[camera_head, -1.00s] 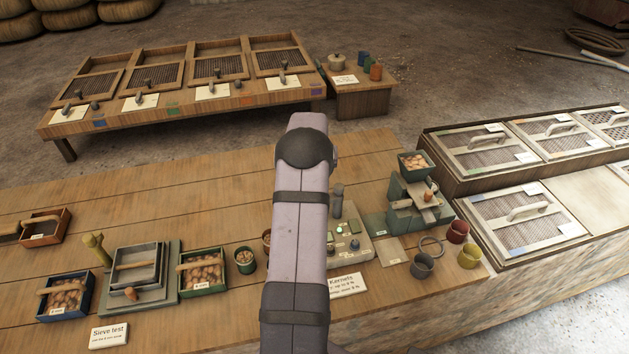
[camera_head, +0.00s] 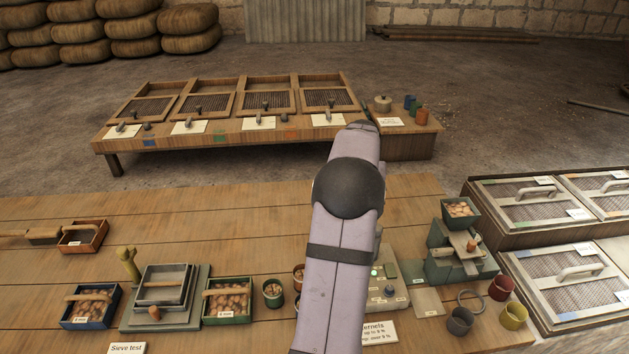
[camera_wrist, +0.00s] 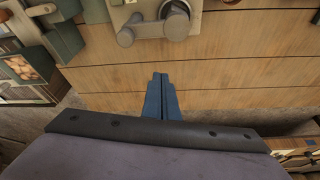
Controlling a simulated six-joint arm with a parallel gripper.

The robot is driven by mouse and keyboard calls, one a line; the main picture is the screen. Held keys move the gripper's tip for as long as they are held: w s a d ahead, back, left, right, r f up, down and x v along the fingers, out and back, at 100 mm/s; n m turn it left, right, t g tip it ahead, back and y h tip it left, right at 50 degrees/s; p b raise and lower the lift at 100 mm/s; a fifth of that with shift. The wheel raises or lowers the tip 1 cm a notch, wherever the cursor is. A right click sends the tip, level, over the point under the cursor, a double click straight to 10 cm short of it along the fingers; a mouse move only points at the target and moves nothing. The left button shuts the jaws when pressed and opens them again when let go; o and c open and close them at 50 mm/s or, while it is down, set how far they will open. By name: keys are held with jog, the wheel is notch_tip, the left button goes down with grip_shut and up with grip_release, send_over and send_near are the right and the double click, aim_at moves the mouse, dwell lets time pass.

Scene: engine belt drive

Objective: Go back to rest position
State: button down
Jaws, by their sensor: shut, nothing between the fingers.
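My gripper (camera_wrist: 161,80) shows in the wrist view as two dark blue fingers pressed together with nothing between them. It points over the bare planks of the wooden workbench (camera_wrist: 230,60), apart from the objects there. A grey device with a round metal part (camera_wrist: 172,22) lies beyond the fingertips. In the head view my lilac arm rises over the middle of the workbench (camera_head: 150,215) and hides the gripper there.
On the bench stand a sieve stack (camera_head: 163,287), a blue nut box (camera_head: 91,306), a green nut box (camera_head: 228,300) and a green machine (camera_head: 460,255). Small cups (camera_head: 502,288) stand at right. Mesh trays (camera_head: 570,280) lie beyond. A low drying table (camera_head: 230,128) stands behind. The bench's left planks are largely clear.

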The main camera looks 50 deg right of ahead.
jog(key=w+a+f+n+y, duration=0.1)
jog(key=w+a+n, duration=0.25)
jog(key=a, duration=1.15)
jog(key=w+a+f+n+y, duration=0.1)
jog(key=w+a+n, duration=0.3)
jog(key=a, duration=1.2)
jog(key=s+a+f+n+g+y, duration=0.1)
jog(key=s+a+f+n, duration=0.1)
jog(key=s+a, duration=0.65)
jog(key=s+a+f+n+g, duration=0.15)
jog(key=s+a, duration=0.35)
jog(key=a, duration=0.7)
notch_tip(320, 180, down, 45)
jog(key=b, duration=4.4)
jog(key=shift+w+d+r+n, duration=0.15)
jog(key=shift+w+n, duration=0.1)
jog(key=shift+n, duration=0.05)
